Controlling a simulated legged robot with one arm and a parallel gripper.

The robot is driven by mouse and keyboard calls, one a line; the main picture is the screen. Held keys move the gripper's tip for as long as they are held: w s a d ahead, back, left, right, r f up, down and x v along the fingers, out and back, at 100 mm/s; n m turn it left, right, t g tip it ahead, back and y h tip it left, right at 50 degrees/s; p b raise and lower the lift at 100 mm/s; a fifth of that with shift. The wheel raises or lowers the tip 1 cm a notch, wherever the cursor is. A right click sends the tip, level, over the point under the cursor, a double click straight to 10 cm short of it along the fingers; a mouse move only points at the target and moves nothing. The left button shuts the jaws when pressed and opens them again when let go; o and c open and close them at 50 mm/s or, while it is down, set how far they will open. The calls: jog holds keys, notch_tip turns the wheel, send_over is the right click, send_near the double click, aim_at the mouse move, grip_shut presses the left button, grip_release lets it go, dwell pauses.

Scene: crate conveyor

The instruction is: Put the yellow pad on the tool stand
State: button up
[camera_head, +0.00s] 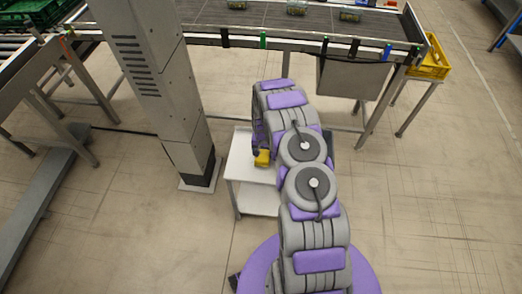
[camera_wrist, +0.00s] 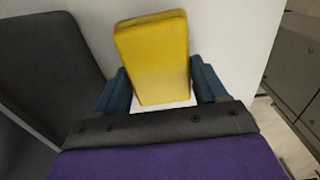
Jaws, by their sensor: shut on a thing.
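The yellow pad (camera_wrist: 153,50) is a thick block between the two blue fingers of my gripper (camera_wrist: 160,86) in the wrist view. My gripper is shut on it. In the head view the pad (camera_head: 262,158) shows just left of my arm, over or on the white top of a small two-level stand (camera_head: 243,172), which looks like the tool stand. I cannot tell whether the pad touches the top. A white surface (camera_wrist: 235,35) lies behind the pad in the wrist view. My arm hides the stand's right part in the head view.
A grey column (camera_head: 160,80) stands close to the left of the stand. A conveyor (camera_head: 300,22) carrying several small items runs along the back. A yellow crate (camera_head: 432,60) is at its right end. The floor to the right is clear.

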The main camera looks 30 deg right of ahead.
aim_at(262, 151)
jog(key=shift+w+a, duration=0.1)
jog(key=shift+w, duration=0.05)
jog(key=shift+w+a+f, duration=0.1)
jog(key=shift+w+f, duration=0.05)
jog(key=shift+f, duration=0.1)
notch_tip(262, 151, down, 3)
jog(key=shift+r+b, duration=0.1)
jog(key=shift+b, duration=0.6)
jog(key=o, duration=1.1)
jog(key=shift+d, duration=0.2)
jog(key=shift+a, duration=0.1)
